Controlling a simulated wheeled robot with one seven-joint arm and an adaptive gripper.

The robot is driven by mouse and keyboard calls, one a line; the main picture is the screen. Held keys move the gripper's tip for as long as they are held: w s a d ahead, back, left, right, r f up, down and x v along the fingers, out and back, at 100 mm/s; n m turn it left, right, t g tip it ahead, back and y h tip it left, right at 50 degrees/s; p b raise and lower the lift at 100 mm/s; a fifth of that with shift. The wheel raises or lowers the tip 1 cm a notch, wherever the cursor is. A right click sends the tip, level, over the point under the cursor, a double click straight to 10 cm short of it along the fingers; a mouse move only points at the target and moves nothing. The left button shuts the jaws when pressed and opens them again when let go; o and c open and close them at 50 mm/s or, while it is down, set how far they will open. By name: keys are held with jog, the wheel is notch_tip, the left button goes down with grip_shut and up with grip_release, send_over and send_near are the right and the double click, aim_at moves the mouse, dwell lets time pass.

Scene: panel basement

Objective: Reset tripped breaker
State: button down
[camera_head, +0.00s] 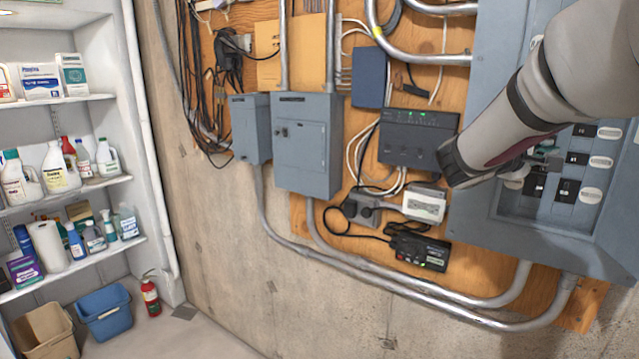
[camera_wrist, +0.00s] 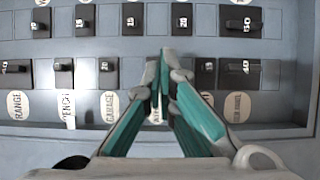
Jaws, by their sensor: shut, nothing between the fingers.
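The grey breaker panel (camera_head: 480,228) stands open at the right of the head view, with black breakers (camera_head: 568,190) and oval white labels. The wrist view faces the panel (camera_wrist: 35,152) closely and shows two rows of black breakers. An upper-row breaker (camera_wrist: 132,20) and a lower-row GARAGE breaker (camera_wrist: 108,70) show clearly. My gripper (camera_wrist: 163,78) has teal-lined fingers, shut and empty, with tips at the lower row. The fingers hide the breaker behind them and part of its label (camera_wrist: 155,115). I cannot tell contact, or which breaker is tripped.
Left of the panel, a dark box with green lights (camera_head: 415,138), a grey metal box (camera_head: 307,145) and a black device (camera_head: 420,250) are on the plywood. Conduits (camera_head: 400,290) run below. Shelves (camera_head: 75,187) stand far left; a fire extinguisher (camera_head: 150,296) is on the floor.

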jog(key=s+a+p, duration=0.2)
jog(key=s+a, duration=0.1)
jog(key=s, duration=0.2)
jog(key=shift+s, duration=0.2)
dwell(0.3)
